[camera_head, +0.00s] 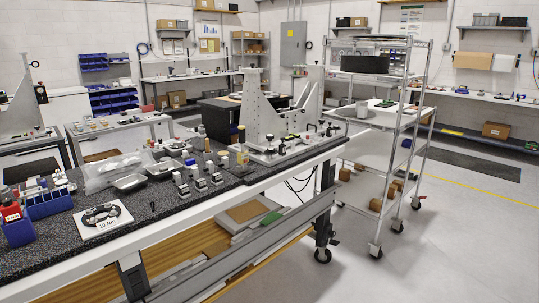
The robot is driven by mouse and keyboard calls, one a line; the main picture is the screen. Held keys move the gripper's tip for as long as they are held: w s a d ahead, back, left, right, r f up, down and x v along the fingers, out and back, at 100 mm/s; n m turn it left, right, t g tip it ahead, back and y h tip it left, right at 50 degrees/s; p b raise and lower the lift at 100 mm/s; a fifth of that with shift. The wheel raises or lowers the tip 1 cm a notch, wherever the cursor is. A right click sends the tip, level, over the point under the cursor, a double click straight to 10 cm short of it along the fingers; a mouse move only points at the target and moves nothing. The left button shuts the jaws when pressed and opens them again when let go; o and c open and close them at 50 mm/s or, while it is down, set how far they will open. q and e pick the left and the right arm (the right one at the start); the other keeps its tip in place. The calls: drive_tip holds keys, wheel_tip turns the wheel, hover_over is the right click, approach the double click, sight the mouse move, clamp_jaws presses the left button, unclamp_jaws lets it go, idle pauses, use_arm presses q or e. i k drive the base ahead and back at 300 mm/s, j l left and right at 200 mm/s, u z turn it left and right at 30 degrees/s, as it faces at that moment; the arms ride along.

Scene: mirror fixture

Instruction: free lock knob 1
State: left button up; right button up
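The mirror fixture (287,148), a pale metal base plate with tall upright brackets, stands at the far right part of the dark speckled workbench (150,203). Several small black knobs or clamps stand along its base, among them one near the front left (270,139), one at the front (282,150) and one near the right (311,128). They are too small to read any label, and I cannot tell which one is lock knob 1 or whether it is locked. Neither of my grippers shows in the head view.
Open floor (440,250) lies at right.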

sight(271, 152)
drive_tip(key=i+z, duration=0.25)
drive_tip(key=i, duration=0.65)
drive_tip(key=i+j+z, duration=0.1)
drive_tip(key=i+z, duration=0.2)
drive_tip(key=i, duration=0.55)
